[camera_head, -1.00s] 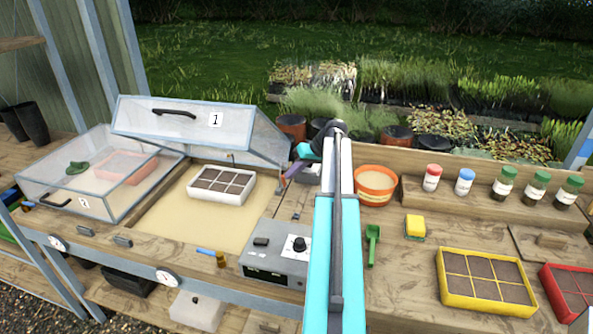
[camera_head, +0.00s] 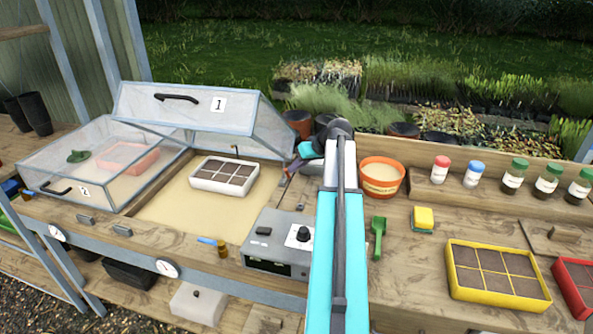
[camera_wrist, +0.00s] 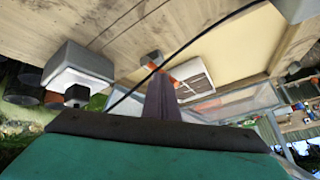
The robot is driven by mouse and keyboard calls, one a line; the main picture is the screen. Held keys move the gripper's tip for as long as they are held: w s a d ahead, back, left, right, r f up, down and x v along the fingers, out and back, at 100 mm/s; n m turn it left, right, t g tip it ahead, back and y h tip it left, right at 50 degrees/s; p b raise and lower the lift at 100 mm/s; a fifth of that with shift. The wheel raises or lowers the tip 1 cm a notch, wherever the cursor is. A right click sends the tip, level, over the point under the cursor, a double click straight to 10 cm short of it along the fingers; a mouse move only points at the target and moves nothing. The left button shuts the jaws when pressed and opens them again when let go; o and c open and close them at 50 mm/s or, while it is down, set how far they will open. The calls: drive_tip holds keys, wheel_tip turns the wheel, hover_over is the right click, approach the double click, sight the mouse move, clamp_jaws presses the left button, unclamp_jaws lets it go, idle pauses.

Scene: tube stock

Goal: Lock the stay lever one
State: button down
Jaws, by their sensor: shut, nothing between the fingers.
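The cold-frame lid marked 1 (camera_head: 185,107) stands raised and tilted over a sand bed with a white cell tray (camera_head: 224,176) in it. My gripper (camera_head: 287,172) is at the right end of this lid, partly hidden by my own arm. In the wrist view its dark fingers (camera_wrist: 157,85) are together, with nothing seen between them. A small orange part (camera_wrist: 151,67), apparently stay lever one, shows right at the fingertips beside a grey block (camera_wrist: 153,57). I cannot tell whether the fingers touch it. Its exact position is hard to read.
The lid marked 2 (camera_head: 70,170) is closed on the left. An orange pot (camera_head: 381,177), a green scoop (camera_head: 378,236) and a yellow tray (camera_head: 466,294) lie to the right.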

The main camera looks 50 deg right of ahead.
drive_tip(key=shift+s+a+f+b, duration=0.45)
drive_tip(key=shift+a+f+b, duration=0.2)
drive_tip(key=shift+a, duration=0.2)
drive_tip(key=shift+w+d+r, duration=0.1)
drive_tip(key=shift+d, duration=0.05)
drive_tip(key=shift+w+d+r, duration=0.15)
drive_tip(key=shift+w+d, duration=0.15)
drive_tip(key=shift+d, duration=0.25)
drive_tip(key=shift+s+d+r, duration=0.1)
drive_tip(key=shift+d, duration=0.05)
drive_tip(key=s+f+b+v, duration=0.1)
drive_tip(key=v, duration=1.1)
drive_tip(key=shift+s+d+r, duration=0.2)
drive_tip(key=shift+s+d, duration=0.1)
drive_tip(key=shift+d, duration=0.1)
